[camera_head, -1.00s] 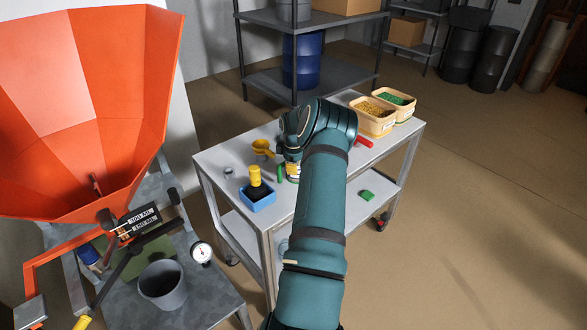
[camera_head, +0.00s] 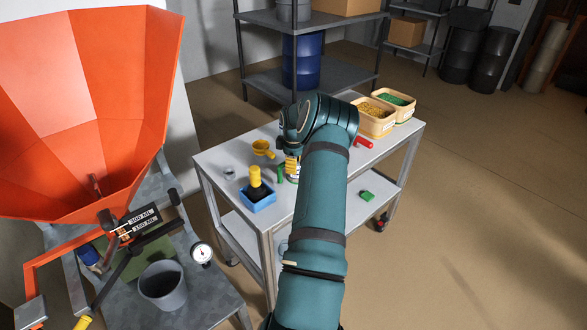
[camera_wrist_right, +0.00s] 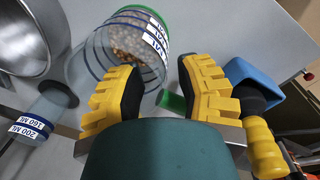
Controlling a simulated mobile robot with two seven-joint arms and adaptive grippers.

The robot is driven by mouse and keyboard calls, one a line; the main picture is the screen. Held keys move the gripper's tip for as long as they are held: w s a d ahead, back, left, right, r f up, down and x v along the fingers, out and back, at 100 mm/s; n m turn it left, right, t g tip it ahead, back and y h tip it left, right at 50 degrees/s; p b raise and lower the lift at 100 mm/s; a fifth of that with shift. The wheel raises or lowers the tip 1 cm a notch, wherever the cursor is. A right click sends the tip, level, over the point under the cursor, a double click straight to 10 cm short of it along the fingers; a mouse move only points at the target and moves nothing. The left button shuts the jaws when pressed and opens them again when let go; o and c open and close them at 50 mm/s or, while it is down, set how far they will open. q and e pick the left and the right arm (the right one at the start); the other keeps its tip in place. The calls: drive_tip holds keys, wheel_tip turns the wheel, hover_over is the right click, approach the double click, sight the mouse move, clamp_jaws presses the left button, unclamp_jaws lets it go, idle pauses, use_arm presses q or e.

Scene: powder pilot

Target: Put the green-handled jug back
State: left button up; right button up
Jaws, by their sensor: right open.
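The green-handled jug (camera_wrist_right: 118,45) is clear, with a green rim band, white labels and pale brown grains visible inside. In the right wrist view it stands on the light cart top just beyond my fingers. Its green handle (camera_wrist_right: 172,101) shows between the two fingers, nearer the right-hand one; I cannot tell whether they touch. My right gripper (camera_wrist_right: 158,82) is open, with yellow ridged fingers apart. In the head view my right gripper (camera_head: 292,168) hides most of the jug; a green strip of handle (camera_head: 280,173) shows beside it. My left gripper is not in view.
A blue box (camera_head: 257,201) with a yellow-handled brush and a yellow scoop (camera_head: 263,148) are left of the gripper on the cart (camera_head: 222,162). Yellow and green-filled tubs (camera_head: 372,122) stand at its far end. A metal vessel (camera_wrist_right: 48,45) and a labelled clear vessel (camera_wrist_right: 30,128) are close by.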

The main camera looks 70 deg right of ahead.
wheel_tip(320, 180, up, 10)
drive_tip(key=shift+a, duration=0.45)
drive_tip(key=shift+s+f, duration=0.1)
drive_tip(key=shift+s, duration=0.05)
